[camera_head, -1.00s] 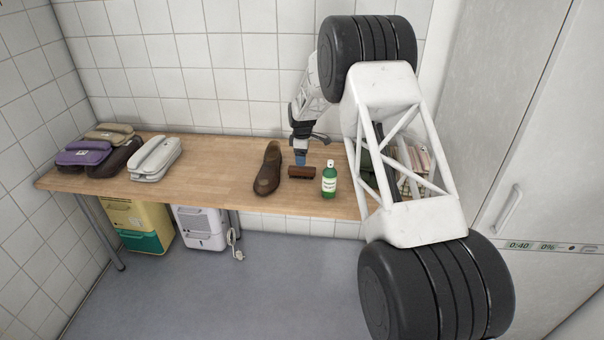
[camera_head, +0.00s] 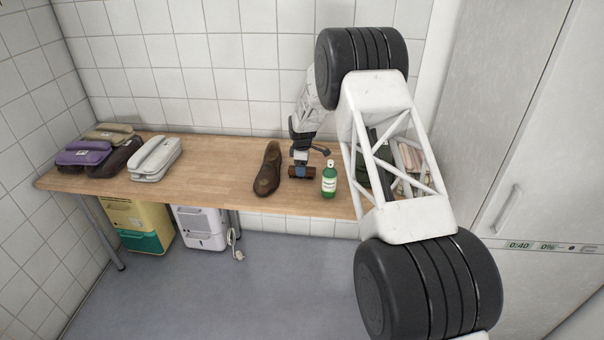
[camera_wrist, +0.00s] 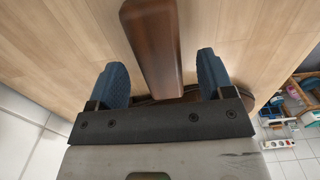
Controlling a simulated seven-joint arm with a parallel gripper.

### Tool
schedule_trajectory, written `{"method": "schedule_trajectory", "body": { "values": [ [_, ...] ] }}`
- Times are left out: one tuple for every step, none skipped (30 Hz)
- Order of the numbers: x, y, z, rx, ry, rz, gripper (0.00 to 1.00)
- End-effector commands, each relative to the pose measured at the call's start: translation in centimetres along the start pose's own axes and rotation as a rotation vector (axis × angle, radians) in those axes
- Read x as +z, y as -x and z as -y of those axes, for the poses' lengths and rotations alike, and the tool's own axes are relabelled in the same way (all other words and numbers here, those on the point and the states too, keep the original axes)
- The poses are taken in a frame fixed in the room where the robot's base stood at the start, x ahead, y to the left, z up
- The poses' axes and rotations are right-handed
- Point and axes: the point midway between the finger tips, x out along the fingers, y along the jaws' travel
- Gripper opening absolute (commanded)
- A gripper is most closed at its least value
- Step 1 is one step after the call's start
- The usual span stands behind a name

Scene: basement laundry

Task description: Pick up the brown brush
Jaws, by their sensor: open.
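The brown brush (camera_head: 296,172) lies on the wooden table between a brown shoe and a green bottle. My gripper (camera_head: 301,172) is down over it in the head view and partly covers it. In the wrist view the brush (camera_wrist: 153,45) runs up and down the picture, its lower end between my two blue fingers. My gripper (camera_wrist: 163,80) is open there, with a gap on each side of the brush.
The brown shoe (camera_head: 268,169) is close on the left, the green bottle (camera_head: 329,179) close on the right. A white tiled wall stands behind.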

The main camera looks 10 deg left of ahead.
Motion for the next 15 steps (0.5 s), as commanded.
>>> {"method": "schedule_trajectory", "body": {
  "values": [
    [0.0,-0.8,0.1,-0.002,0.000,0.001,0.74],
    [0.0,-1.1,0.1,-0.003,0.000,0.001,0.74],
    [0.0,-1.5,0.1,-0.003,0.000,0.001,0.74],
    [0.0,-1.8,0.1,-0.003,0.000,0.001,0.74],
    [0.0,-2.0,0.1,-0.002,0.000,0.001,0.74],
    [0.0,-2.2,0.1,-0.001,0.000,0.001,0.74],
    [0.0,-2.3,0.0,-0.001,0.000,0.000,0.74],
    [0.0,-2.4,0.0,-0.001,0.000,0.000,0.74],
    [0.0,-2.5,0.0,0.000,0.000,0.000,0.74],
    [0.0,-2.5,0.0,0.000,0.000,0.000,0.74],
    [0.0,-2.5,0.0,0.000,0.000,0.000,0.74],
    [0.0,-2.5,0.0,0.000,0.000,0.000,0.74],
    [0.0,-2.5,0.0,0.000,0.000,0.000,0.74],
    [0.0,-2.5,0.0,0.000,0.000,0.000,0.74],
    [0.0,-2.5,0.0,0.000,0.000,0.000,0.74]
  ]
}}
